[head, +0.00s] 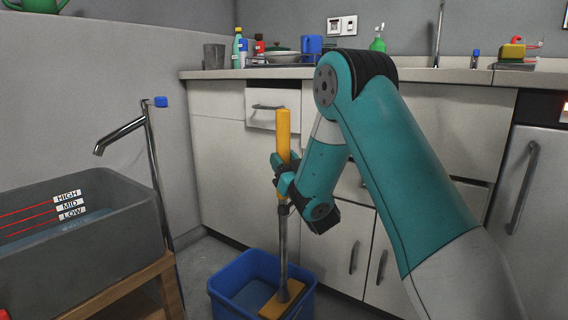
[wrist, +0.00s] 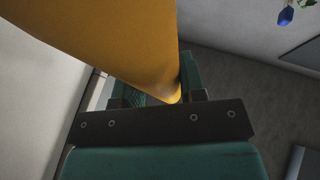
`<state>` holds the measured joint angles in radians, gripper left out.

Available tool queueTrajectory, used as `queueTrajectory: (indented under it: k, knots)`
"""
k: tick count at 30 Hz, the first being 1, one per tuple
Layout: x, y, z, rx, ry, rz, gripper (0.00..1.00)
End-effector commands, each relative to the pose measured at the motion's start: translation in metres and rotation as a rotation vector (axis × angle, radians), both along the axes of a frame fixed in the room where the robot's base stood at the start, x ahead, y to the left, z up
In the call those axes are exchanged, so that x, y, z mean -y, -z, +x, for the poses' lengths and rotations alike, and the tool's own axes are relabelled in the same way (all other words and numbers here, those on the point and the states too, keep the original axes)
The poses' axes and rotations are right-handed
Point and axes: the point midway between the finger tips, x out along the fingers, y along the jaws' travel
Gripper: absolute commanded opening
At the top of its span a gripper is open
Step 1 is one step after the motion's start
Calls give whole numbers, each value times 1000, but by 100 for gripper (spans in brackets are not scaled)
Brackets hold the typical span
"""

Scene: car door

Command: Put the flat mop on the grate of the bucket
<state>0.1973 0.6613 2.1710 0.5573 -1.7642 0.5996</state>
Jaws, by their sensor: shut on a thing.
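The flat mop (head: 284,140) has an orange handle, a grey shaft and a flat orange-brown head (head: 281,299). My gripper (head: 284,180) is shut on the lower part of the orange handle, and the mop stands nearly upright. The handle also fills the upper left of the wrist view (wrist: 110,40), between my gripper's fingers (wrist: 160,92). The blue bucket (head: 222,284) stands on the floor below. The mop head shows at the bucket's front right, over or in its opening. The grate is not clearly visible, and I cannot tell whether the head touches it.
A grey basin (head: 110,245) with HIGH, MID and LOW marks stands on a wooden stand (head: 130,290) at left, beside a metal faucet (head: 135,135). White cabinets (head: 225,150) and a counter (head: 440,76) with several items stand behind. Some floor shows left of the bucket.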

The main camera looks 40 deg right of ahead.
Motion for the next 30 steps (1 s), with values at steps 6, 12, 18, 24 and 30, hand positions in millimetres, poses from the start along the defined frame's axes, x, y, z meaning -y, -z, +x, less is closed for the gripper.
queueTrajectory:
  k: [6, 12, 18, 24, 30]
  knots:
    - [0, 3, 0, 0, 0, 0, 51]
    - [0, 3, 0, -1, 0, 0, 63]
    - [0, -3, 0, 0, 0, 0, 63]
    - [-1, 16, -29, -6, 2, 3, 63]
    - [-6, 46, -73, -2, 2, 0, 63]
